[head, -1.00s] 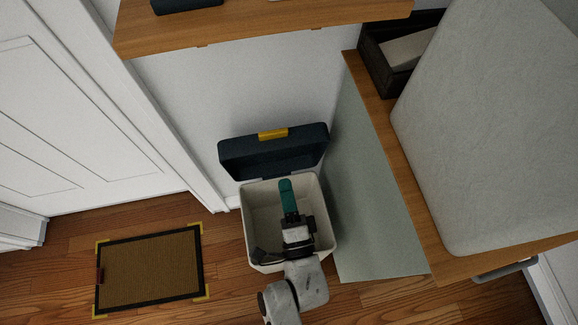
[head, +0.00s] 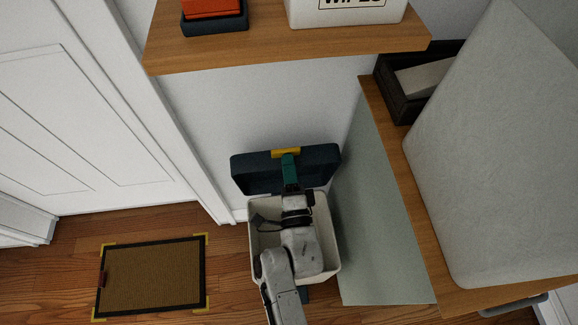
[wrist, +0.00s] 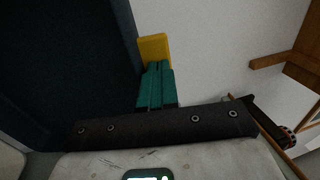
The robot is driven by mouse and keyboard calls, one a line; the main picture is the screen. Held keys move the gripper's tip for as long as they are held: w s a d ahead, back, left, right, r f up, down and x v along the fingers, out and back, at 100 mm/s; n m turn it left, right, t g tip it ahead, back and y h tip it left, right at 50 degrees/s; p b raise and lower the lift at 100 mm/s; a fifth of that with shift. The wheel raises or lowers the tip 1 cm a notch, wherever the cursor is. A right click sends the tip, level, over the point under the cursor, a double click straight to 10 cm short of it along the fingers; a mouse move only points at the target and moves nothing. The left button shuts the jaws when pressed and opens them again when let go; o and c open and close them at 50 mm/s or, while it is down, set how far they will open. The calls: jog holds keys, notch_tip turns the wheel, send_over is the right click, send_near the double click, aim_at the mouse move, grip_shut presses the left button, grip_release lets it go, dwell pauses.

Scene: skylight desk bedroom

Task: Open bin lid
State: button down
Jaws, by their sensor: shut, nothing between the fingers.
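The bin (head: 329,250) is a cream box on the wooden floor, its inside partly visible. Its dark blue lid (head: 247,170) stands raised at the back of the bin, against the white wall. A yellow tab (head: 286,153) sits on the lid's upper edge. My gripper (head: 289,158) has green fingers, shut and empty, just in front of the tab. In the wrist view the green fingertips (wrist: 155,68) meet or overlap the yellow tab (wrist: 154,48); I cannot tell if they touch. The dark lid (wrist: 70,60) fills the left of that view. My arm hides part of the bin.
A wooden shelf (head: 290,52) hangs above the bin, holding a white wipes box (head: 345,12) and a red item (head: 212,8). A pale panel and wooden desk (head: 385,135) stand close at right. A brown mat (head: 153,277) lies left on open floor, near the white door (head: 80,130).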

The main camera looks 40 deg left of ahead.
aim_at(286, 149)
jog(key=b+x, duration=0.2)
jog(key=x, duration=0.3)
jog(key=shift+f, duration=0.15)
jog(key=shift+s, duration=0.1)
